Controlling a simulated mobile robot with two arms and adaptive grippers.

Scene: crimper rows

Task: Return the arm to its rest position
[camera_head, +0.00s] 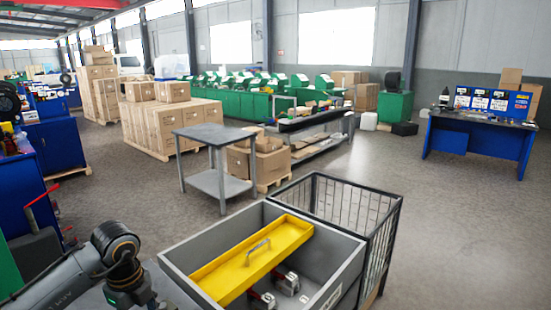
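My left arm (75,275) comes in from the lower left, with a dark joint beside the left wall of a grey bin (345,259). Its gripper cannot be made out and seems to be below the picture's edge. My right arm and its gripper are not in view.
The grey bin holds a yellow tray (225,282) with a grey handle and small red-and-silver parts (288,283). A black wire cage (385,222) adjoins the bin on the right. A grey table (213,133) stands beyond. The floor at right is clear, up to a blue workbench (478,140).

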